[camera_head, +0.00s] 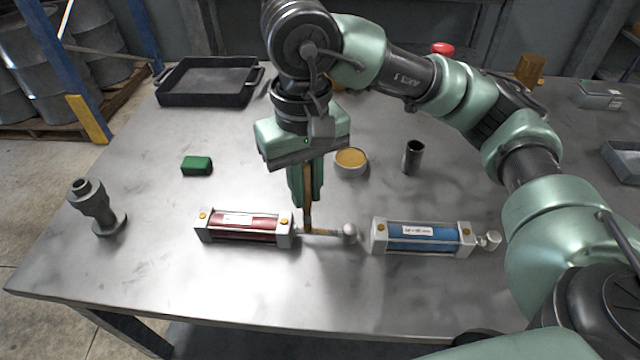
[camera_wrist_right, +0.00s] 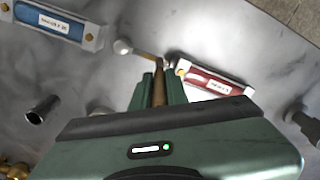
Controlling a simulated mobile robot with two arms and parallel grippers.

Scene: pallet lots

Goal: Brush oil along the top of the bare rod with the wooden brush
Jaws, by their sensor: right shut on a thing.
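My right gripper (camera_head: 306,188) is shut on the wooden brush (camera_head: 308,217), which points down. The brush's lower end is at the bare rod (camera_head: 326,232) of the red cylinder (camera_head: 245,225), close to the cylinder's end block; I cannot tell whether it presses on the rod. The rod sticks out to the right and ends in a pale ball. Part of it looks brownish. In the right wrist view the brush (camera_wrist_right: 159,92) stands between the fingers (camera_wrist_right: 158,88), with the rod (camera_wrist_right: 143,54) beyond. An open tin with amber contents (camera_head: 351,158) stands behind. My left gripper is not in view.
A blue cylinder (camera_head: 422,237) lies to the right, with a short rod end. A dark cup (camera_head: 413,157), a green block (camera_head: 196,165), a grey flanged fitting (camera_head: 95,207) and a black tray (camera_head: 208,82) stand about. The table front is clear.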

